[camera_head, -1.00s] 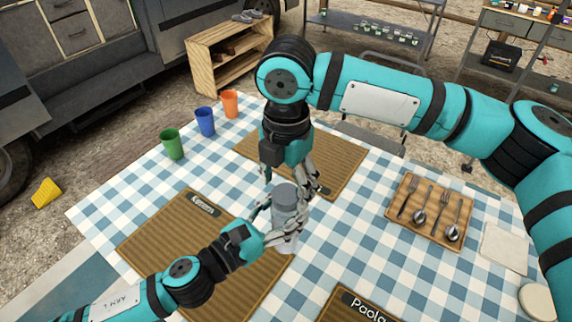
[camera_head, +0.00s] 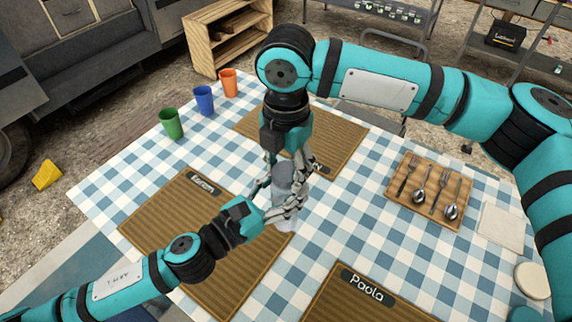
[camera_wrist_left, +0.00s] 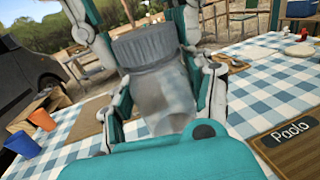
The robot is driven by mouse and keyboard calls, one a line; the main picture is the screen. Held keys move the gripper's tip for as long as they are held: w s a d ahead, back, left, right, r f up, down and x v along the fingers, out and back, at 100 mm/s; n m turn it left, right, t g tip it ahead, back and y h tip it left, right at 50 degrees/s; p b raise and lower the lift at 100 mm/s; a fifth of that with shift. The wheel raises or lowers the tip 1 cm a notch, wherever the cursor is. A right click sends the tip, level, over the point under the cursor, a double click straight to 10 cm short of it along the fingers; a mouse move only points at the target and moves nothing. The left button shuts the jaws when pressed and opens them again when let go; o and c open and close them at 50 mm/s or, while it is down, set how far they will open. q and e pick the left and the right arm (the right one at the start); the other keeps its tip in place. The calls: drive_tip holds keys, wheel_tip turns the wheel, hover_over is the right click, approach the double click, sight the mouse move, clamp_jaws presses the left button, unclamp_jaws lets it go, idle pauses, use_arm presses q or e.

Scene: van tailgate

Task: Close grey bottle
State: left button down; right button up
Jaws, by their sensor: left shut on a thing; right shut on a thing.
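The grey bottle (camera_head: 283,183) stands roughly upright between my two grippers, over the cloth near the middle of the table. In the left wrist view its clear body (camera_wrist_left: 162,100) shows below a ribbed grey cap (camera_wrist_left: 145,46). My left gripper (camera_head: 279,200) is shut on the bottle's body from the lower left. My right gripper (camera_head: 286,164) comes down from above, shut at the bottle's top around the cap. The cap sits on the body, but I cannot tell how tightly. The fingers hide much of the bottle in the head view.
Green (camera_head: 171,123), blue (camera_head: 204,100) and orange (camera_head: 228,83) cups stand at the left edge. A cutlery tray (camera_head: 430,191) lies to the right. Placemats (camera_head: 187,253) lie around the bottle. The checked cloth (camera_head: 345,220) right of the bottle is clear.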

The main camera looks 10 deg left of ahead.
drive_tip(key=m, duration=0.5)
drive_tip(key=shift+m, duration=0.3)
drive_tip(key=m, duration=0.9)
drive_tip(key=shift+f+m, duration=0.1)
drive_tip(key=shift+m, duration=0.3)
drive_tip(key=m, duration=0.3)
drive_tip(key=shift+m, duration=0.3)
drive_tip(key=o, duration=1.4)
drive_tip(key=shift+c, duration=0.2)
wheel_tip(320, 180, up, 12)
